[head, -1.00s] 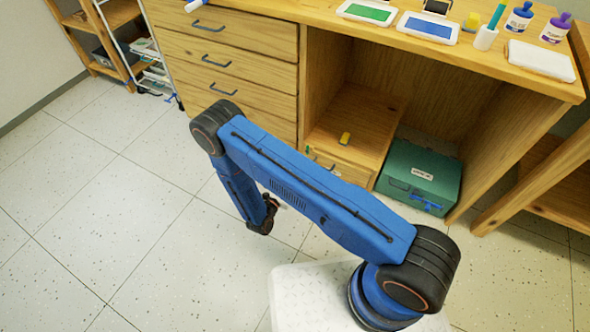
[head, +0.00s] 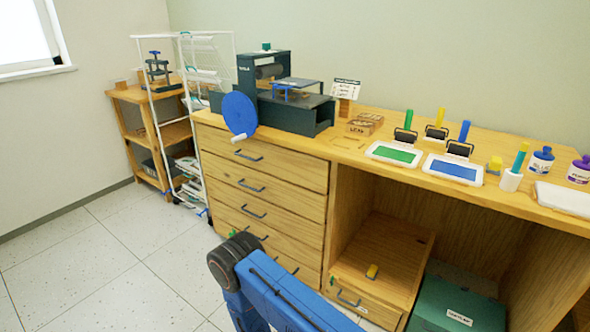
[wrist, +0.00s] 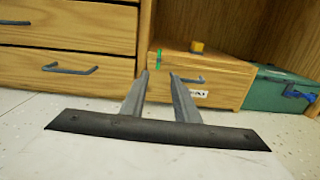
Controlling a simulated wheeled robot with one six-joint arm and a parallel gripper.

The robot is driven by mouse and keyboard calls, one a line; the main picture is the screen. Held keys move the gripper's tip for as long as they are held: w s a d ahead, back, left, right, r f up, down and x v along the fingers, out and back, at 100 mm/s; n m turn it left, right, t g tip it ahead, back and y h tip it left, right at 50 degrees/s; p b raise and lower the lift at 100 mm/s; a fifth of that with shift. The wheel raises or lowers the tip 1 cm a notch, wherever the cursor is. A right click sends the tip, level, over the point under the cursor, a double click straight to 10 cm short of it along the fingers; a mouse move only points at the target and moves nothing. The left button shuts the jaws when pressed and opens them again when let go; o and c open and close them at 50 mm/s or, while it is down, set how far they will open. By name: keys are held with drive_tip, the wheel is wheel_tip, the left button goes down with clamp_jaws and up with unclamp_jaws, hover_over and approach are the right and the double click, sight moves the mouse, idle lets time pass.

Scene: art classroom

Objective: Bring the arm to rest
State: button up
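My blue arm (head: 283,303) shows at the bottom of the head view, with its black elbow joint in front of the drawers. My gripper is below the head view's edge and hidden there. In the wrist view my gripper (wrist: 158,76) points at the low wooden drawer box (wrist: 215,73).
A wooden bench (head: 400,183) with drawers (head: 262,196) carries a press (head: 285,95), ink trays (head: 395,153) and bottles. A green case (head: 455,305) stands under it. A white rack (head: 165,110) and small shelf stand at left. The tiled floor (head: 100,255) at left is clear.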

drive_tip(key=w+d+r+m+g+h, duration=0.1)
drive_tip(key=d+r+m+g+h, duration=0.2)
drive_tip(key=r, duration=0.6)
drive_tip(key=w+d+r+m+g+h, duration=0.15)
drive_tip(key=d+r+m+g, duration=0.3)
drive_tip(key=r, duration=0.55)
drive_tip(key=s+d+r+m+g+y, duration=0.1)
drive_tip(key=s+d+r+m+g, duration=0.3)
drive_tip(key=r, duration=0.5)
drive_tip(key=s+d+r+m+g+y, duration=0.1)
drive_tip(key=s+d+r+m+g, duration=0.15)
drive_tip(key=d+r+m, duration=0.4)
drive_tip(key=s+d+r+m+g+y, duration=0.1)
drive_tip(key=s+d+r+m+y, duration=0.15)
drive_tip(key=s+r, duration=0.45)
drive_tip(key=s+d+r+m+g+y, duration=0.1)
drive_tip(key=s+d+r+m+y, duration=0.1)
drive_tip(key=s+d+r+y, duration=0.35)
drive_tip(key=s+a+r+m+t+y, duration=0.2)
drive_tip(key=s+r+m+t, duration=0.1)
drive_tip(key=s+r, duration=0.2)
drive_tip(key=s+a+r+m+t+y, duration=0.2)
drive_tip(key=s+r, duration=0.3)
drive_tip(key=s, duration=0.4)
drive_tip(key=shift+s+r+m+t+y, duration=0.25)
drive_tip(key=shift+s+m+t+y, duration=0.2)
drive_tip(key=shift+t+y, duration=0.15)
